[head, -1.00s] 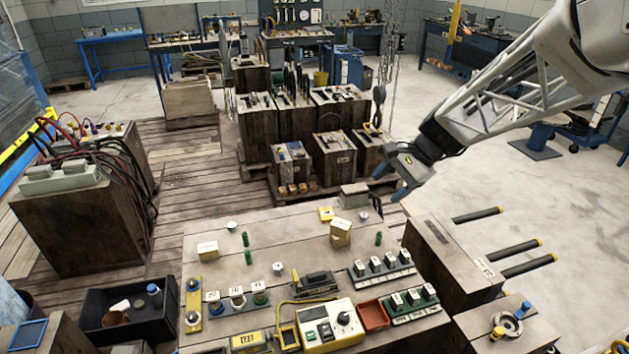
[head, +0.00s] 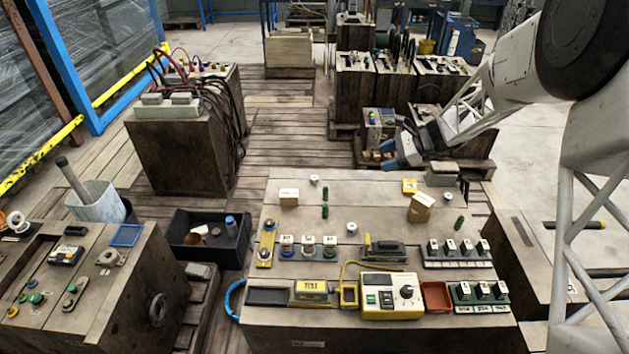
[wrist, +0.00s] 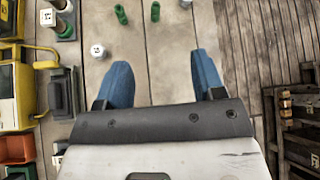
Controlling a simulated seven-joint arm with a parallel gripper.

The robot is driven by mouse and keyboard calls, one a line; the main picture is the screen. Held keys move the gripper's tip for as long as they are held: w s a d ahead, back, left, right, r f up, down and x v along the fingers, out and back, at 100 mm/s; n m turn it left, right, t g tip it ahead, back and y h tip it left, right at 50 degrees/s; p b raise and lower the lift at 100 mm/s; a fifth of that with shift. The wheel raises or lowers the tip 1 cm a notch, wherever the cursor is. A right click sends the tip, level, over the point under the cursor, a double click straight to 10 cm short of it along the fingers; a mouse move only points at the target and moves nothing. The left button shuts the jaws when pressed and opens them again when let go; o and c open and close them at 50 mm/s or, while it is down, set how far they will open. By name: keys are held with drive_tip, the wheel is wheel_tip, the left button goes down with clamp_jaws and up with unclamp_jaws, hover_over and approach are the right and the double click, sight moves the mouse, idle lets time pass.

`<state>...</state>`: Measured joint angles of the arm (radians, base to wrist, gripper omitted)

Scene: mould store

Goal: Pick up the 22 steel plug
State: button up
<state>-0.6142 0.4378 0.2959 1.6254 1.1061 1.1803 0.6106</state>
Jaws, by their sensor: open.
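Two loose steel-coloured plugs stand on the bench: one near the far edge (head: 314,180) and one nearer the middle (head: 351,228). The middle plug also shows in the wrist view (wrist: 97,51), with a mark on its top too small to read surely. I cannot tell which plug is the 22. Several labelled plugs (head: 308,243) stand in a row on coloured bases to the left. My gripper (head: 397,160) is open and empty, high by the bench's far edge. In the wrist view its blue fingers (wrist: 162,72) have nothing between them; both steel plugs lie beyond the fingertips.
A yellow tester (head: 390,297) and switch racks (head: 459,253) line the front.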

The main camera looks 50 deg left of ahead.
sight(311, 177)
drive_tip(key=s+a+f, duration=0.1)
drive_tip(key=a+f, duration=0.3)
drive_tip(key=a, duration=0.1)
drive_tip(key=s+a+f+m+g+y, duration=0.1)
drive_tip(key=a+f, duration=0.4)
drive_tip(key=s+a+f+m+g, duration=0.1)
drive_tip(key=a+f, duration=0.3)
drive_tip(key=a, duration=0.2)
drive_tip(key=shift+s+f, duration=0.2)
drive_tip(key=shift+f, duration=0.05)
drive_tip(key=shift+x, duration=1.3)
drive_tip(key=shift+x, duration=2.6)
drive_tip(key=shift+a, duration=0.1)
drive_tip(key=c, duration=1)
drive_tip(key=shift+r, duration=0.2)
drive_tip(key=shift+c, duration=0.2)
